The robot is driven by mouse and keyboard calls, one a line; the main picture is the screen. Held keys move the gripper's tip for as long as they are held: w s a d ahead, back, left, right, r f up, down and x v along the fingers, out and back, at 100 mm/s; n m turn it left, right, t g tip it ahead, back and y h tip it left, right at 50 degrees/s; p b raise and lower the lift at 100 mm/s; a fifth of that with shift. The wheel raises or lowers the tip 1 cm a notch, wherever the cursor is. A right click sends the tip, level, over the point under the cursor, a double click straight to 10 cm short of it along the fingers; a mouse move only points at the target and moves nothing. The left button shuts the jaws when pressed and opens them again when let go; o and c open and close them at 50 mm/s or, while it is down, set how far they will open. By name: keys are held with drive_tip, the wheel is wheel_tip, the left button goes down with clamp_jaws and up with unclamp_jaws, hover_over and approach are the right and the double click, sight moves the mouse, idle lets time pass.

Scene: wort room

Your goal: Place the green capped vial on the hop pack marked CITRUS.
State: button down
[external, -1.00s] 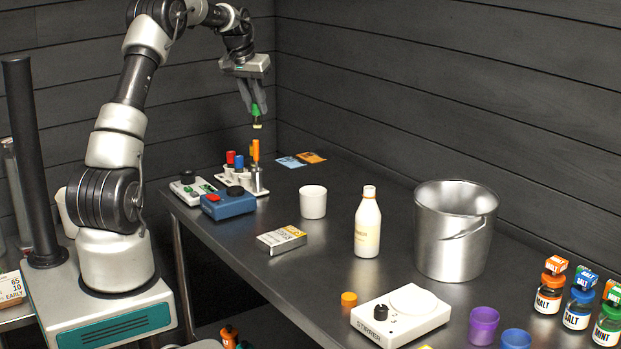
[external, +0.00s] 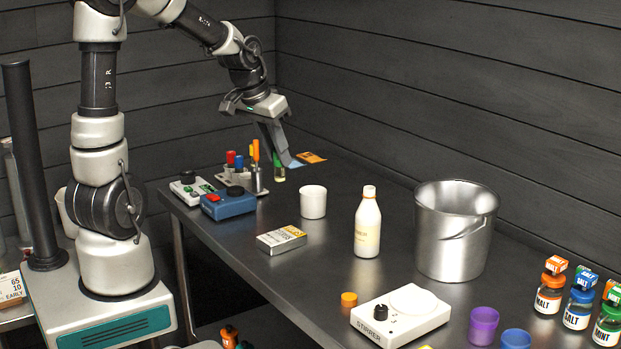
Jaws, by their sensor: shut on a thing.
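My gripper (external: 286,158) points down over the back of the bench, just right of the vial rack. It is shut on the green capped vial (external: 279,172), whose lower part shows below and left of the fingers. I cannot tell whether the vial touches the bench. An orange flat pack (external: 312,157) lies just right of the fingers. A blue flat pack (external: 296,163) is partly hidden by my gripper. I cannot read the print on either pack, so I cannot tell which is marked CITRUS.
The rack (external: 259,183) with red, blue and orange capped vials stands left of my gripper, near a blue device (external: 228,205). A white cup (external: 313,202), a small box (external: 281,239), a bottle (external: 367,225) and a steel pot (external: 452,250) stand nearer the front. The wall is close behind.

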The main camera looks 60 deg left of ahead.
drive_tip(key=b, duration=0.2)
hover_over(279, 236)
wheel_tip(279, 236, down, 13)
drive_tip(key=shift+w+f, duration=0.1)
drive_tip(key=shift+f, duration=0.05)
drive_tip(key=shift+f, duration=0.1)
drive_tip(key=shift+f, duration=0.15)
drive_tip(key=c, duration=1.6)
unclamp_jaws()
drive_tip(key=shift+o, duration=0.2)
